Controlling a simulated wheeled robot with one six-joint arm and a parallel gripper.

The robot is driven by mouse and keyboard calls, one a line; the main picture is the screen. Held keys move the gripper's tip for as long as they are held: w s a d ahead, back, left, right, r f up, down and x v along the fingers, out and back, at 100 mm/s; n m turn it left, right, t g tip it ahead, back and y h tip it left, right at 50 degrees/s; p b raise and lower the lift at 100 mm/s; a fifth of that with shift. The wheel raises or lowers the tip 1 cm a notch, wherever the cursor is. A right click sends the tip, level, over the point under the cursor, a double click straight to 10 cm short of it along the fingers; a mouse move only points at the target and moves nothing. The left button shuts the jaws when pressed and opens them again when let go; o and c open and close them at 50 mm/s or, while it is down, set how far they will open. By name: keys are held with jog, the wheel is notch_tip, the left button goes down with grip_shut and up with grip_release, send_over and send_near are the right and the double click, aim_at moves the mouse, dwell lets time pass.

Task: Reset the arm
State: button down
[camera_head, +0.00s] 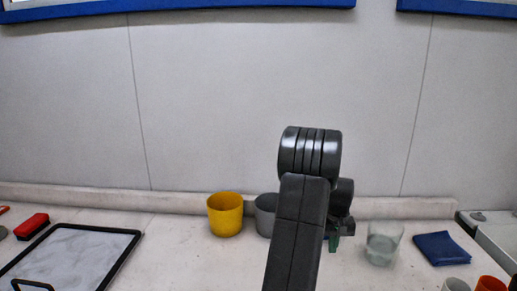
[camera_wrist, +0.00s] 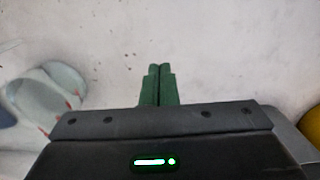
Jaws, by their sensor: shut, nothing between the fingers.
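My gripper (camera_wrist: 159,70) shows in the wrist view as two green fingers pressed together, with nothing between them. The pale bench top lies beneath it. In the head view my dark arm rises in the middle of the picture, and a bit of the green gripper (camera_head: 334,243) shows low beside it, just left of a clear glass beaker (camera_head: 384,243). The beaker also shows in the wrist view (camera_wrist: 42,97), at the left and apart from the fingers.
A yellow cup (camera_head: 225,214) and a grey cup (camera_head: 265,215), partly hidden by my arm, stand left of it. A folded blue cloth (camera_head: 441,249) lies right. A black-rimmed tray (camera_head: 128,249) and a red block (camera_head: 32,226) are left. White and orange cups (camera_head: 490,284) stand front right.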

jog(key=s+b, duration=0.1)
jog(key=s, duration=0.3)
jog(key=s+b, duration=0.1)
jog(key=s, duration=0.4)
jog(key=s+b, duration=0.1)
jog(key=s, duration=0.4)
jog(key=shift+s+a+r, duration=0.1)
jog(key=shift+a+r, duration=0.05)
jog(key=shift+a, duration=0.25)
notch_tip(320, 180, up, 9)
